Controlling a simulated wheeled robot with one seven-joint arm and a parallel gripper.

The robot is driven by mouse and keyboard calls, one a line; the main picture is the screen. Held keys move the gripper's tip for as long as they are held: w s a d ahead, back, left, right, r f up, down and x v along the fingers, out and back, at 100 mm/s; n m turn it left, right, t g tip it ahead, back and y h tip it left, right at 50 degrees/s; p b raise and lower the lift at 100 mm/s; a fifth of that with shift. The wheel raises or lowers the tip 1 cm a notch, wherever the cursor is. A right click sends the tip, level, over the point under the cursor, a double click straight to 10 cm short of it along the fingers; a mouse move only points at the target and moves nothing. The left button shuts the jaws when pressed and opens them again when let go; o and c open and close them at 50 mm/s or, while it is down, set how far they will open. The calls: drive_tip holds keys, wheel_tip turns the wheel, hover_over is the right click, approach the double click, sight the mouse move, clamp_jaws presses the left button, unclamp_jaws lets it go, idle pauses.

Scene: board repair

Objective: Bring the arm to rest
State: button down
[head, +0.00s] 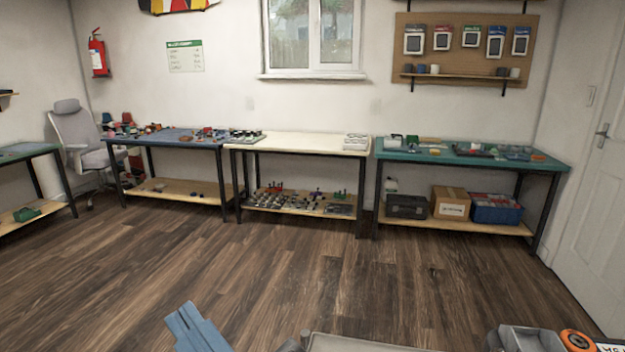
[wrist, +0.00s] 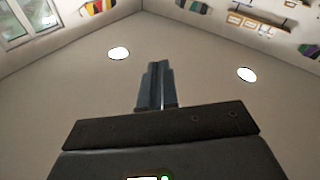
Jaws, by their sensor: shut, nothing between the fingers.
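In the wrist view my gripper (wrist: 156,88) points up toward the ceiling, its two blue-grey fingers pressed together with nothing between them. The wrist camera looks at a plain ceiling with two bright round lamps. In the head view a blue-grey part of my arm shows at the bottom edge, left of the middle. I cannot see the rest of the arm there.
Several workbenches stand along the far wall: a blue-topped one (head: 180,141), a white-topped one (head: 300,143) and a green-topped one (head: 465,158). A grey office chair (head: 85,140) stands at the left. The wooden floor (head: 270,265) ahead is clear. A white door (head: 600,180) is at the right.

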drive_tip(key=s+d+f+m+t+h, duration=0.2)
drive_tip(key=s+d+f+m+h, duration=0.1)
drive_tip(key=d+f+m+h, duration=0.35)
drive_tip(key=s+d+f+m+t+h, duration=0.1)
drive_tip(key=s+d+f+m+h, duration=0.3)
drive_tip(key=d+f, duration=0.45)
drive_tip(key=s+d+f+m+g+h, duration=0.1)
drive_tip(key=s+d+f+h, duration=0.1)
drive_tip(key=s+d, duration=0.6)
drive_tip(key=s+d+f+m+h, duration=0.1)
drive_tip(key=s+d+f+h, duration=0.1)
drive_tip(key=s+d, duration=0.5)
drive_tip(key=shift+s+d+f+g, duration=0.4)
drive_tip(key=shift+s+f, duration=0.1)
drive_tip(key=shift+s, duration=0.4)
drive_tip(key=shift+d+h, duration=0.1)
drive_tip(key=shift+h, duration=0.15)
